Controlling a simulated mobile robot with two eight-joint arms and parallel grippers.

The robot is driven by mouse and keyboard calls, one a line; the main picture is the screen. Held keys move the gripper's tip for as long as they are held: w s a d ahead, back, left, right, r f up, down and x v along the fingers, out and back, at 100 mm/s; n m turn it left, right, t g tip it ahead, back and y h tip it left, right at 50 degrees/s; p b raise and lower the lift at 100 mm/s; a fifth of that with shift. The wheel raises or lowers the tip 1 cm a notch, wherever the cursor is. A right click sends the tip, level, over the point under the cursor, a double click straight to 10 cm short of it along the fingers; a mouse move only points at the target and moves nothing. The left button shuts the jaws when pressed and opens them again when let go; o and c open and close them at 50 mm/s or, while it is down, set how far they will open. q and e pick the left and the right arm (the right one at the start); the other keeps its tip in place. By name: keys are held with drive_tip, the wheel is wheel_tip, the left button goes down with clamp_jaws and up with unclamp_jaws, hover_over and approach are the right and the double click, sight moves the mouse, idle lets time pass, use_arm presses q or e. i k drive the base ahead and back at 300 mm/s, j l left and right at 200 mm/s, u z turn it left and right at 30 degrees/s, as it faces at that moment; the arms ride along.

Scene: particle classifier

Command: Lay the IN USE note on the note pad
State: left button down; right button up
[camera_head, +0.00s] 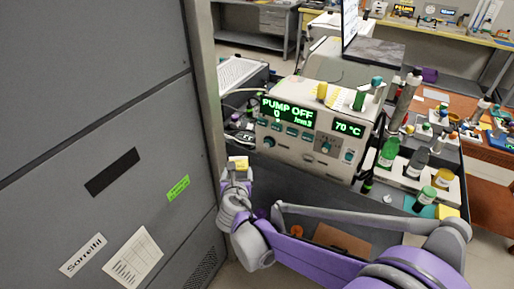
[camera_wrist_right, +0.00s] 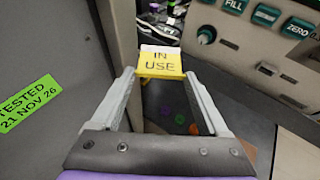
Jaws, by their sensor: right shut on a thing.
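The yellow IN USE note (camera_wrist_right: 163,65) is at the fingertips of my right gripper (camera_wrist_right: 160,75), its black lettering facing the wrist camera. My right gripper is shut on it, with the fingers spread about the note's width. In the head view the yellow note (camera_head: 239,167) shows small at the end of my right arm, between the grey cabinet and the pump unit. A yellow block (camera_head: 446,212) sits at the far right; I cannot tell whether it is the note pad. My left gripper is not in view.
The pump unit (camera_head: 305,150) reads PUMP OFF and 70 °C and stands close to the right of my gripper. The tall grey cabinet (camera_head: 100,130) is close on the left. Green-capped bottles (camera_head: 388,153) stand on the right. A dark surface lies below the pump unit.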

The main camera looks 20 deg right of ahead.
sight(450, 215)
drive_tip(key=z, duration=0.5)
drive_tip(key=l+z, duration=0.15)
drive_tip(key=z, duration=0.8)
drive_tip(key=l+z, duration=0.1)
drive_tip(key=z, duration=0.85)
drive_tip(key=i+l+z, duration=0.15)
drive_tip(key=z, duration=0.3)
drive_tip(key=i+l+z, duration=0.1)
drive_tip(key=z, duration=0.35)
drive_tip(key=i+z, duration=0.25)
drive_tip(key=z, duration=0.2)
drive_tip(key=i+l+u, duration=0.15)
drive_tip(key=i+u, duration=0.2)
drive_tip(key=i+l+u, duration=0.35)
drive_tip(key=i, duration=0.15)
drive_tip(key=i+u, duration=0.15)
drive_tip(key=u, duration=1.3)
